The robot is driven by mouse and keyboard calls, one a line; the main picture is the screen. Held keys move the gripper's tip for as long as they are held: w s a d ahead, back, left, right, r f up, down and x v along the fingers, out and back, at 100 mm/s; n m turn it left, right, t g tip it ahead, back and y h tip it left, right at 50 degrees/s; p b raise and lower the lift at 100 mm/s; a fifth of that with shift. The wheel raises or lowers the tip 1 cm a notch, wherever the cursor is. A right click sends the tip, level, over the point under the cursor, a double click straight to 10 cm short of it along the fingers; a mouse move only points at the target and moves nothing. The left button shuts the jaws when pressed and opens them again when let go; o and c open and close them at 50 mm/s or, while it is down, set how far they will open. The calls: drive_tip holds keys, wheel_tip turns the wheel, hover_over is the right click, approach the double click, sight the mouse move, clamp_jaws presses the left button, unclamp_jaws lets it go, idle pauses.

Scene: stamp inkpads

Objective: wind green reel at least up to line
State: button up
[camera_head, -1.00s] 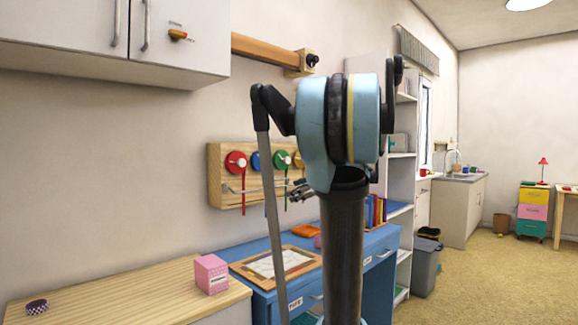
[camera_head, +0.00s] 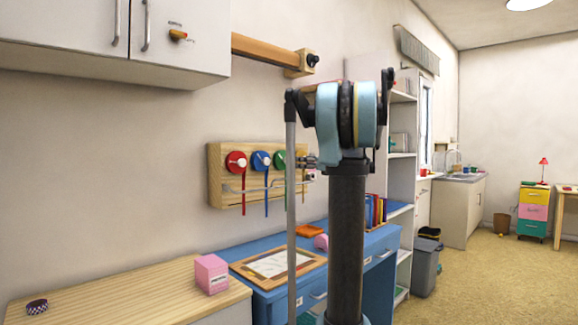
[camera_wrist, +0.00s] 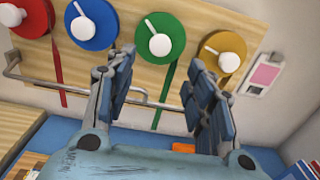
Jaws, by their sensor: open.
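The green reel (camera_wrist: 160,37) is a round disc with a white crank knob, mounted on a wooden wall board (camera_head: 215,170). Its green ribbon (camera_wrist: 165,97) hangs below it and passes behind a metal rail. My gripper (camera_wrist: 160,72) is open and empty, one finger on each side of the green ribbon in the wrist view, with its tips below the reel's knob. I cannot tell its depth from the board. In the head view the green reel (camera_head: 279,160) is partly hidden by my arm. I cannot make out a line mark.
A red reel (camera_wrist: 23,15), a blue reel (camera_wrist: 93,20) and a yellow reel (camera_wrist: 221,50) share the board. The metal rail (camera_head: 240,189) crosses its lower part. A blue desk (camera_head: 225,262) with a framed tray stands below. A pink box (camera_head: 211,274) sits at the left.

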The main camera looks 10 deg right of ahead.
sight(289, 161)
drive_tip(key=x, duration=1)
drive_tip(key=c, duration=1.1)
